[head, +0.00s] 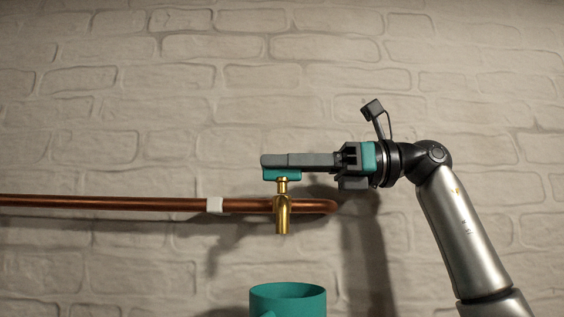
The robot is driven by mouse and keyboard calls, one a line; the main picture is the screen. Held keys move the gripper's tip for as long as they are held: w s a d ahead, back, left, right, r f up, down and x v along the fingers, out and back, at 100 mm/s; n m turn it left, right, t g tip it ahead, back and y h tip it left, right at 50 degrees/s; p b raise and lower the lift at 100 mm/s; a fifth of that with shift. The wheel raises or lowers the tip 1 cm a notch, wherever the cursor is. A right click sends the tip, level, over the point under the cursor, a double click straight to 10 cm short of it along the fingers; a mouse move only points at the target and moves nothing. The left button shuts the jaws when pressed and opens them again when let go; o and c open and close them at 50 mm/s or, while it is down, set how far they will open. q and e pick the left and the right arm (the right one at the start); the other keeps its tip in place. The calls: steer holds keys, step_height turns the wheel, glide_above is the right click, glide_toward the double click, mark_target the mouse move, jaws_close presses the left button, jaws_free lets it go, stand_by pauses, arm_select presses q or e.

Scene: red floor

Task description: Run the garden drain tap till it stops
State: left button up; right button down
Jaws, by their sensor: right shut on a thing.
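The drain tap (283,215) is brass with its spout pointing down. It sits on a copper pipe (120,203) that runs along the wall. Its teal handle (282,175) is on top of the brass stem. My right gripper (275,163) reaches in from the right, level, and is shut on the tap handle. The fingers hide most of the handle; only its lower part shows below them. My left gripper is not in view. No water shows at the spout.
A teal watering can or pot (288,300) stands below the spout, cut off by the lower edge. A white clip (214,205) holds the pipe to a pale brick wall (120,110). The space left of the tap, above the pipe, is free.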

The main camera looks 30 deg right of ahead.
steer(key=shift+r+n+g+y+p, duration=0.1)
steer(key=shift+n+g+y+p, duration=0.4)
steer(key=shift+n+g+p, duration=0.6)
steer(key=shift+r+n+g+y+p, duration=0.1)
steer(key=shift+n+g+y+p, duration=0.45)
steer(key=shift+g+p, duration=0.95)
steer(key=shift+f+n+g+p, duration=0.15)
steer(key=shift+n+g+p, duration=0.45)
steer(key=shift+p, duration=0.25)
steer(key=c, duration=0.9)
jaws_free()
steer(key=shift+r+p, duration=3.2)
steer(key=shift+r, duration=6.75)
